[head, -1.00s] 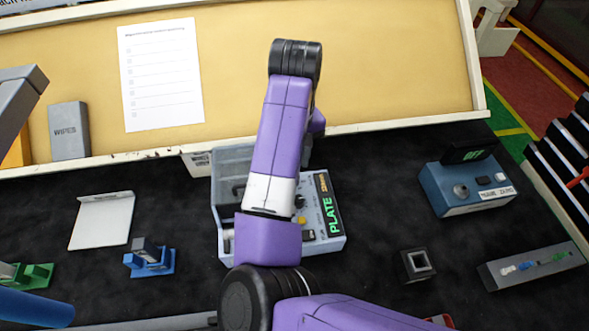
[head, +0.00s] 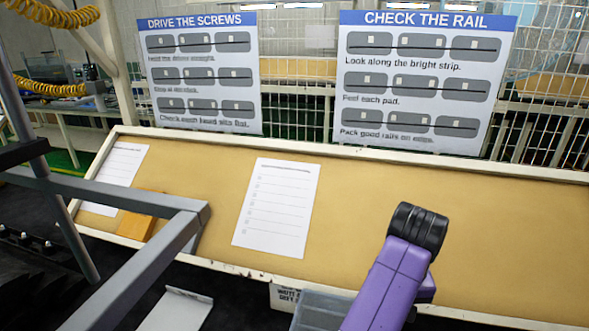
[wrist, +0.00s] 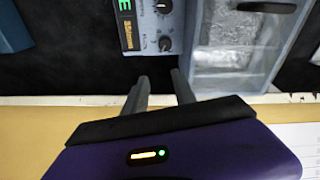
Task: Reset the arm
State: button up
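My purple arm (head: 385,285) rises from the bottom right of the head view, with a black joint (head: 418,228) at its top in front of the tan board. My gripper (wrist: 160,77) shows in the wrist view, its two grey fingers apart with nothing between them. The head view does not show the fingers. Beyond the fingertips in the wrist view is a grey-blue device (wrist: 180,30) with knobs and a clear-walled bin (wrist: 228,60). I cannot tell how far the fingers are from it.
A tan sloped board (head: 350,220) with a paper checklist (head: 277,207) stands behind the bench. A grey metal frame (head: 150,205) crosses the left side. A white tray (head: 177,310) lies at the bottom. Two instruction posters (head: 415,80) hang behind.

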jog(key=w+d+r+t, duration=0.1)
jog(key=w+d+r+t+h, duration=0.1)
jog(key=w, duration=0.1)
jog(key=w+d+r+m+t, duration=0.1)
jog(key=w, duration=0.1)
jog(key=shift+w+d+r+h, duration=0.15)
jog(key=shift+d+h, duration=0.1)
jog(key=shift+h, duration=0.15)
jog(key=w+d+r+n+t+h+b, duration=0.2)
jog(key=d+r+t+h, duration=0.3)
jog(key=d+r+t, duration=0.5)
jog(key=s+a+f+n+t+y+b, duration=0.1)
jog(key=s+a+f+n+t+y, duration=0.25)
jog(key=s+a, duration=0.4)
jog(key=s+a+f+n+t+y+b, duration=0.1)
jog(key=s+a+f+n+t+y, duration=0.25)
jog(key=s, duration=0.75)
jog(key=s+a+f+m+g, duration=0.1)
jog(key=s+f, duration=0.3)
jog(key=s, duration=0.4)
jog(key=s+a+f+m+g+b, duration=0.1)
jog(key=s+f+m+g, duration=0.2)
jog(key=s, duration=0.6)
jog(key=s+a+f+m+g+b, duration=0.1)
jog(key=s+f, duration=0.3)
jog(key=s, duration=0.5)
jog(key=shift+a+f+m+g, duration=0.35)
jog(key=shift+a+m+g, duration=0.3)
jog(key=shift+m, duration=0.25)
